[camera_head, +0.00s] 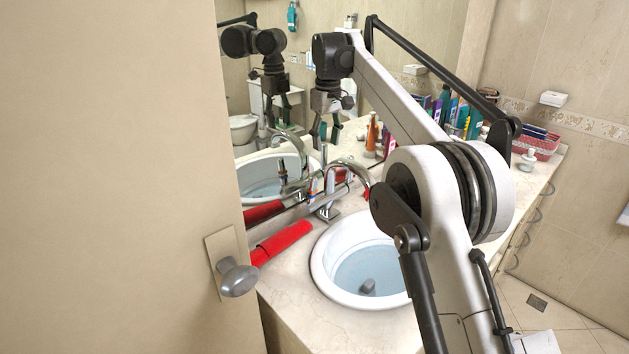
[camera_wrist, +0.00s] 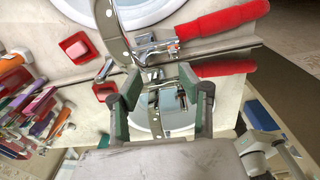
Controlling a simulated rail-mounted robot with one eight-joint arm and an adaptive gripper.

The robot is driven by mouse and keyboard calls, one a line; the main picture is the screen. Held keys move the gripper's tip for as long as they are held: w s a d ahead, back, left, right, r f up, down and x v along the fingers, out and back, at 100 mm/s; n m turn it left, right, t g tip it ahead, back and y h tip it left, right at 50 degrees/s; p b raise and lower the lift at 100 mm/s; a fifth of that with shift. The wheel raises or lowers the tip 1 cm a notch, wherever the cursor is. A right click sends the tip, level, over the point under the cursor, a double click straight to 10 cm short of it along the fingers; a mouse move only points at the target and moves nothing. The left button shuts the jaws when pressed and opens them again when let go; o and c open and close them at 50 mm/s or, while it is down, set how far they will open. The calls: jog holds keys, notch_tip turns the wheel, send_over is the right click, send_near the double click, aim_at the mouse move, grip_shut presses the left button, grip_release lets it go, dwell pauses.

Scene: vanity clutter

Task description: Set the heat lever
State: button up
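The chrome faucet (camera_head: 328,207) stands behind the round white sink (camera_head: 318,268), its spout curving over the basin. A slim upright part (camera_head: 325,160) rises by its base and may be the lever. My gripper (camera_head: 325,138) hangs above and behind the faucet, near the mirror, pointing down. In the wrist view the green fingers of my gripper (camera_wrist: 158,82) are spread with nothing held. The faucet (camera_wrist: 155,46) shows ahead of them, beyond the fingertips. Its reflection shows between the fingers. The lever cannot be clearly told from the faucet body there.
A red-handled object (camera_head: 283,241) lies left of the faucet; it also shows in the wrist view (camera_wrist: 225,20). A red box (camera_wrist: 77,48) sits on the other side. Bottles (camera_head: 372,135) and a basket (camera_head: 537,145) stand farther along. The mirror repeats everything. A door (camera_head: 110,180) fills the left.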

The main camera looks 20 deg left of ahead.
jog(key=shift+n+g, duration=0.3)
jog(key=shift+n, duration=0.2)
jog(key=a, duration=0.1)
jog(key=a+f, duration=0.1)
jog(key=a+f+p, duration=0.1)
jog(key=shift+s+a+f, duration=0.2)
jog(key=shift+a+f, duration=0.05)
jog(key=shift+a, duration=0.15)
jog(key=p, duration=0.1)
send_over(313, 201)
notch_tip(313, 201, down, 14)
jog(key=shift+r, duration=0.25)
jog(key=shift+c, duration=0.5)
grip_shut()
